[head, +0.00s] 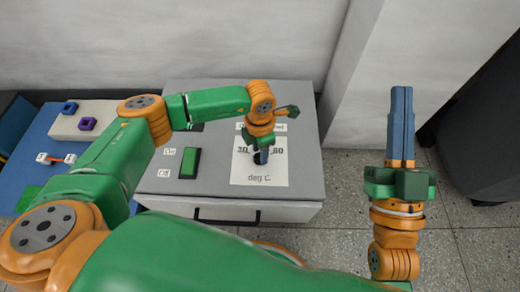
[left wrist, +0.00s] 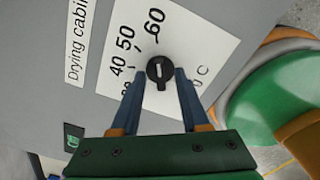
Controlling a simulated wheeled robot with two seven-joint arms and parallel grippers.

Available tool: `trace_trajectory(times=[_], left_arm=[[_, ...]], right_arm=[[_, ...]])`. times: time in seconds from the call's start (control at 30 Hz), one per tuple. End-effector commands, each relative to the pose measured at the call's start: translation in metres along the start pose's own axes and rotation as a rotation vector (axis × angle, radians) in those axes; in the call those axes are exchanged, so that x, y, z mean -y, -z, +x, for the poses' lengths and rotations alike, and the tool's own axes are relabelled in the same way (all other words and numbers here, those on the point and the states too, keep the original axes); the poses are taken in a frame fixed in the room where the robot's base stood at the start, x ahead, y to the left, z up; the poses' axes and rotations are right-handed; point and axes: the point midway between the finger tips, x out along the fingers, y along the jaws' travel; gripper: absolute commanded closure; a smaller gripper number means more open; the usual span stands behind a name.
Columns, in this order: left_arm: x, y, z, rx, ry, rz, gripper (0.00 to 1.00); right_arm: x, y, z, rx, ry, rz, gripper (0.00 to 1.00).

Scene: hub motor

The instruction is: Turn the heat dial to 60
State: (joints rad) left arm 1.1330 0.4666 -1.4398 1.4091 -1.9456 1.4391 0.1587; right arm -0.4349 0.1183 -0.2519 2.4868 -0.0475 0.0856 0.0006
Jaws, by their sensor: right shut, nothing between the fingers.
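The heat dial (left wrist: 160,71) is a round black knob with a short white mark, on a white scale card (head: 277,172) on the grey drying cabinet (head: 225,100). In the left wrist view the mark stands about upright in the picture; the 60 is above it and slightly left, with 50 and 40 further left. I cannot tell the exact reading. My left gripper (left wrist: 159,76) has its fingers apart on either side of the dial, with narrow gaps visible. In the head view the left gripper (head: 261,155) hides most of the dial. My right gripper (head: 401,90) is shut, empty and pointing up, right of the cabinet.
A green On/Off switch (head: 189,163) is left of the scale card. The cabinet has a dark front handle (head: 227,216). A blue surface (head: 70,140) with small parts lies at the left. A white wall column (head: 365,80) stands behind; a dark object (head: 480,130) is far right.

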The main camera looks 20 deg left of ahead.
Motion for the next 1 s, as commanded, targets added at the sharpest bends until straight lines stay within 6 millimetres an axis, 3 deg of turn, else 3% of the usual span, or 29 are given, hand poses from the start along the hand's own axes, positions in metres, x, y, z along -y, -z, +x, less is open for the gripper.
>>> trace_trajectory(times=[0.17,0.47,0.73,1.0], left_arm=[[0.0,0.0,-0.002,0.0,0.0,0.0,0.55],[0.0,0.0,-0.027,0.0,0.001,0.0,0.55],[0.0,0.0,-0.056,0.001,0.0,0.0,0.55],[0.0,0.0,-0.07,0.0,0.0,0.0,0.55]], right_arm=[[0.0,-0.002,0.0,0.014,0.0,0.0,1.0],[-0.009,-0.071,-0.015,0.399,-0.022,0.0,1.0],[-0.016,-0.136,-0.069,0.844,-0.045,0.012,1.0],[-0.018,-0.163,-0.114,1.099,-0.057,0.021,1.0]])
